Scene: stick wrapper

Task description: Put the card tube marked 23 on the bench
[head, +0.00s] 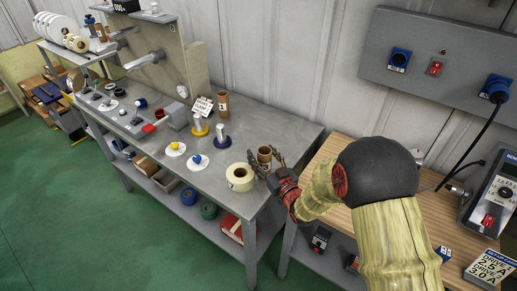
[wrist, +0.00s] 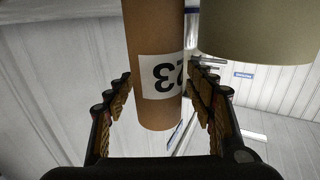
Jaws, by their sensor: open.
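The brown card tube marked 23 (head: 264,153) is upright at the right end of the grey bench (head: 232,150). In the wrist view the tube (wrist: 155,50) shows a white label reading 23, upside down. My gripper (head: 269,172) is at the tube, its base hidden behind the fingers in the head view, so I cannot tell whether it touches the bench. In the wrist view my gripper (wrist: 160,97) is open, with one finger on each side of the tube near the label; contact is unclear.
A cream roll (head: 240,177) lies just left of the tube. Another brown tube (head: 223,104) stands farther back by a small sign (head: 202,106). A wooden-topped table (head: 335,210) is to the right, across a gap.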

